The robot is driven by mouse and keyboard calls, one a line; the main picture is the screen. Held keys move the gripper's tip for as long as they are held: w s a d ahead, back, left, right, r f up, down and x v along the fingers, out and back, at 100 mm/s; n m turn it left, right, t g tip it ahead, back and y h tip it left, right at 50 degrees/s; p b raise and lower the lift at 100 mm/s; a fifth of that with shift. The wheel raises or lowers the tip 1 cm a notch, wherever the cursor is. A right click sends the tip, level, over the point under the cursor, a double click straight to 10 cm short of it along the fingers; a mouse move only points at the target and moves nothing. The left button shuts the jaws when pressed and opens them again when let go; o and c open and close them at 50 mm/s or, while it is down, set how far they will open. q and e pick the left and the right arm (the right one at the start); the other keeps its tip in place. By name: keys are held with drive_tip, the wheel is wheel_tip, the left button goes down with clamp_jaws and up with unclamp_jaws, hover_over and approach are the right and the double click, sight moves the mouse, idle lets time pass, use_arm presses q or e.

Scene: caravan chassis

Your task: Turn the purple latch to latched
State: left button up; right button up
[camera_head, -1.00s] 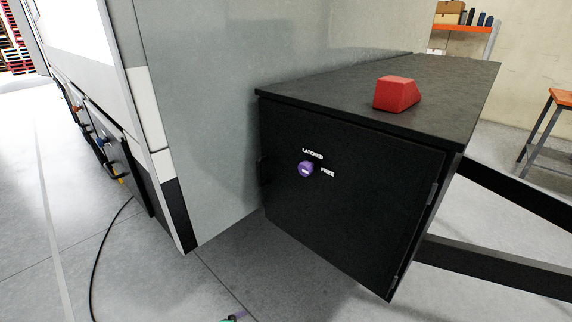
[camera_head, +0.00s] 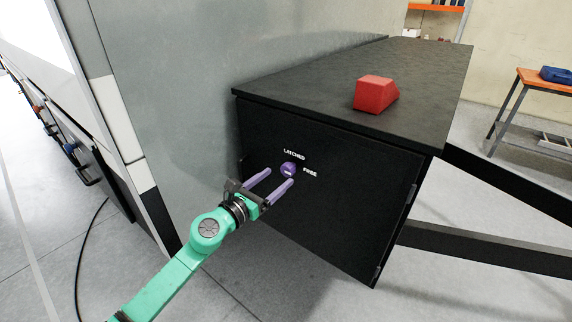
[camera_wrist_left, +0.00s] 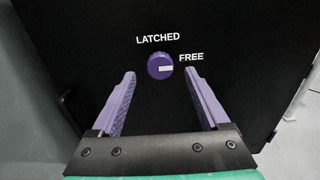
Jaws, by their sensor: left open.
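The purple latch (camera_head: 288,169) is a round knob on the black cabinet door (camera_head: 340,215). In the left wrist view the latch (camera_wrist_left: 160,66) has a white mark pointing right, toward the word FREE; the word LATCHED is above it. My left gripper (camera_head: 280,177) has two purple fingers, open and empty, pointing at the door just below and left of the latch. In the left wrist view the fingers (camera_wrist_left: 162,75) lie on either side of the latch's line, with the latch beyond their tips. I see no contact. My right gripper is not in view.
A red block (camera_head: 375,94) sits on the black cabinet top (camera_head: 420,70). A grey wall panel (camera_head: 165,100) stands left of the cabinet. Black beams (camera_head: 490,245) run out at the right. A workbench (camera_head: 530,78) is farther right.

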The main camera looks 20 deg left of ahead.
sight(285, 172)
use_arm(q)
drive_tip(key=x, duration=0.6)
drive_tip(key=shift+s, duration=0.1)
clamp_jaws()
drive_tip(key=shift+n, duration=0.3)
drive_tip(key=n+p, duration=0.1)
drive_tip(key=n, duration=0.3)
drive_tip(key=shift+a, duration=0.1)
drive_tip(key=n+p, duration=0.1)
drive_tip(key=n, duration=0.4)
drive_tip(key=n+p, duration=0.1)
drive_tip(key=n, duration=0.3)
drive_tip(key=shift+f+n+p, duration=0.15)
drive_tip(key=shift+n+p, duration=0.35)
drive_tip(key=shift+n, duration=1.7)
